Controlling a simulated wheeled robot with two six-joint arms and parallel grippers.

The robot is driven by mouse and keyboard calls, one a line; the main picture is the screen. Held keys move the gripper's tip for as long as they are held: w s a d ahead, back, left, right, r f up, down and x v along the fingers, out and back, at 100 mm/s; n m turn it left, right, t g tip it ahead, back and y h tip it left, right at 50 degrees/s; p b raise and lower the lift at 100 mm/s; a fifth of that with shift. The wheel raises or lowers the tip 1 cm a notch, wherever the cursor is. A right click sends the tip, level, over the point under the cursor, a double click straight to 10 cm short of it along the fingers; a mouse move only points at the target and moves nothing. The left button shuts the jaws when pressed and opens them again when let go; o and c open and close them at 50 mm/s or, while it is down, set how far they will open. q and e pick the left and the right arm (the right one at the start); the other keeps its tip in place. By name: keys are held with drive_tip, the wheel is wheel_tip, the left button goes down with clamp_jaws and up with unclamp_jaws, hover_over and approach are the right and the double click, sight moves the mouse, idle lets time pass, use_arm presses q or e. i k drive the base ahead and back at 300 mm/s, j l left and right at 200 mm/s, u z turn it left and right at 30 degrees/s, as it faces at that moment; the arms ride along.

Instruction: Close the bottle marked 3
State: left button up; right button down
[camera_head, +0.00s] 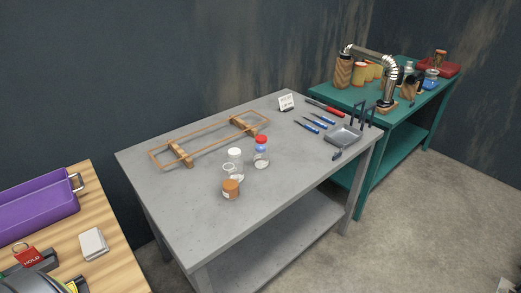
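Several small bottles stand together on the grey table (205,217). One is a clear bottle (261,158) with a red cap (261,140) and a bluish band below it. Left of it is a white-topped bottle (234,155). A pale ring-like piece (228,168) shows just below that one; I cannot tell if it is a loose part or an open neck. In front stands an amber jar (231,189) with a pale label. The markings are too small to read, so I cannot tell which is bottle 3. Neither of my grippers can be made out.
A wooden rack (208,140) lies behind the bottles. A green bench (405,105) stands beyond. A wooden table with a purple bin (38,212) is at left. The grey table's front is clear.

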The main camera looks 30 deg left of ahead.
sight(230, 177)
drive_tip(key=i+l+u, duration=0.1)
drive_tip(key=u, duration=0.95)
drive_tip(key=i+l+u, duration=0.3)
drive_tip(key=l, duration=0.2)
drive_tip(key=l+u, duration=0.3)
drive_tip(key=l, duration=0.2)
drive_tip(key=i+l+u, duration=0.15)
drive_tip(key=l+u, duration=0.15)
drive_tip(key=l, duration=0.3)
drive_tip(key=l+u, duration=0.3)
drive_tip(key=l, duration=2.25)
drive_tip(key=i+u, duration=0.05)
drive_tip(key=i, duration=0.05)
